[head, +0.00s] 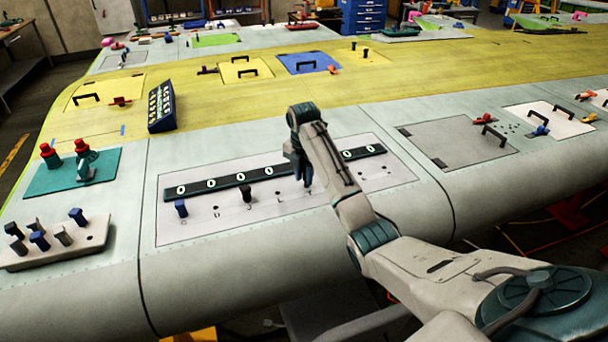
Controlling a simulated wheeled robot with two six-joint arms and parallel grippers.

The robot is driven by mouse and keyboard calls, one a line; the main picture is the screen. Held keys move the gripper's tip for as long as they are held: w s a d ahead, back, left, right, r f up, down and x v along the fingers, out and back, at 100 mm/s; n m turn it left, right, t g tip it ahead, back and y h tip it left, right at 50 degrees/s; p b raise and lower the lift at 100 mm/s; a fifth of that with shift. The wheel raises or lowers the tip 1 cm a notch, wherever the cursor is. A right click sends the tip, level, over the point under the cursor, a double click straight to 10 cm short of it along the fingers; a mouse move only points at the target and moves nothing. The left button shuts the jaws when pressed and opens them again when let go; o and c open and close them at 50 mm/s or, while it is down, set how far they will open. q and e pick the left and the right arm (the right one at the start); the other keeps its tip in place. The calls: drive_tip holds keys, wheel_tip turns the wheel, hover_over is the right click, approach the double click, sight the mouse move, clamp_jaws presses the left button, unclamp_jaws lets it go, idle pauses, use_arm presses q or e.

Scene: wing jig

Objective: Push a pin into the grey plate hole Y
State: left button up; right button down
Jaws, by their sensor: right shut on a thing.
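The grey plate (215,228) lies on the wing's front skin, with a row of holes and small faint marks. I cannot read which mark is Y. A blue pin (181,208) stands at the plate's left and a black pin (246,193) stands further right. My right gripper (306,178) is over the middle of the plate, pointing down and shut on a pin. The pin is mostly hidden by the fingers, and I cannot tell whether its tip is in a hole. My left gripper is out of view.
A black strip with white rings (225,182) crosses the plate behind the gripper. A pale block (75,244) with several blue, grey and black pins sits at left. A teal plate with red knobs (72,172) is behind it. A grey hatch with a handle (455,145) lies right.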

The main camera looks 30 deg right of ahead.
drive_tip(key=shift+f, duration=0.1)
drive_tip(key=shift+f, duration=1.3)
drive_tip(key=c, duration=1.1)
unclamp_jaws()
